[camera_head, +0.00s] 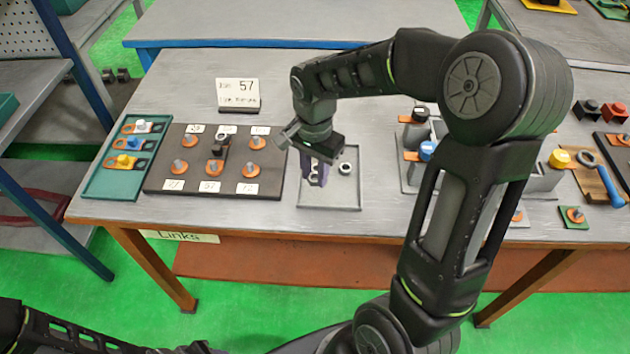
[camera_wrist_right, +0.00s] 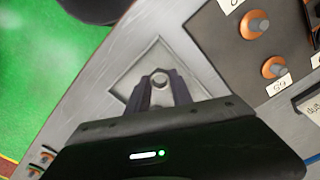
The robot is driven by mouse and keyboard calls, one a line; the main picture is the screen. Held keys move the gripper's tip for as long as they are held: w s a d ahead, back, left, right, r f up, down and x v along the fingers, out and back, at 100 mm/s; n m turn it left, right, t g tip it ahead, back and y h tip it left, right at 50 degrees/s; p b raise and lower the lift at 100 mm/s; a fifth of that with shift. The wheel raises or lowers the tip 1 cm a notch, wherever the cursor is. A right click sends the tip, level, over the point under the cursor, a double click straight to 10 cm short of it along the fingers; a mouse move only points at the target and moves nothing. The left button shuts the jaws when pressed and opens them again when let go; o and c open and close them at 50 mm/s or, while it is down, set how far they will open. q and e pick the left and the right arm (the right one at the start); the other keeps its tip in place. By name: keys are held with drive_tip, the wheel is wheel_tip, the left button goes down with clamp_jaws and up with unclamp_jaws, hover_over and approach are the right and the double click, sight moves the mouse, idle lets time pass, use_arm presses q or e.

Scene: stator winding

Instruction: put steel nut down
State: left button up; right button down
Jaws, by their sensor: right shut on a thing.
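My right gripper (camera_head: 314,183) points down over the left part of a shallow grey tray (camera_head: 335,204), its purple-grey fingers shut on a steel nut (camera_head: 313,178). In the right wrist view the nut (camera_wrist_right: 160,79) shows as a small ring between the fingertips (camera_wrist_right: 159,84), with the grey tray (camera_wrist_right: 127,86) behind it. I cannot tell whether the nut touches the tray. Another nut (camera_head: 345,168) lies in the tray to the right of the fingers. My left gripper is not in view.
A dark board (camera_head: 160,186) with copper-coloured terminals and number labels lies left of the tray. A green tray (camera_head: 97,186) with links is farther left. A grey holder with several capped items stands right, partly behind my right arm.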

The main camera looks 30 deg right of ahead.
sight(315, 192)
drive_tip(key=shift+f, duration=0.1)
drive_tip(key=shift+f, duration=1.8)
drive_tip(key=shift+f, duration=0.2)
drive_tip(key=c, duration=1.4)
unclamp_jaws()
drive_tip(key=shift+r, duration=0.1)
wheel_tip(315, 192, up, 12)
drive_tip(key=shift+r, duration=0.15)
